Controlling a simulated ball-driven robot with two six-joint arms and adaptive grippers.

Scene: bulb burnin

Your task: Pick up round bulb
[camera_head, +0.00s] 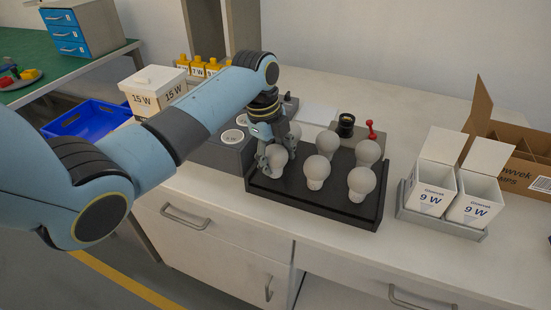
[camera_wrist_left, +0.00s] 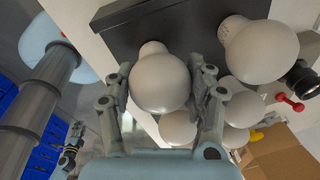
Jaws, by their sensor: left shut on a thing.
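Several round white bulbs stand on a black tray (camera_head: 318,197) on the counter. My left gripper (camera_head: 270,152) is over the tray's left end, shut on a round bulb (camera_head: 277,156). In the left wrist view that bulb (camera_wrist_left: 160,82) sits between the two fingers of my left gripper (camera_wrist_left: 165,95), one on each side. I cannot tell whether its base is clear of the tray. Other bulbs are the front middle one (camera_head: 316,171), the front right one (camera_head: 361,183), and one behind (camera_head: 327,143).
A box marked 15 W (camera_head: 152,91) stands at the left. Two open boxes marked 9 W (camera_head: 432,190) stand in a grey holder (camera_head: 448,226) at the right, beside a cardboard carton (camera_head: 512,160). A red-handled part (camera_head: 371,130) is behind the tray. The front counter strip is clear.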

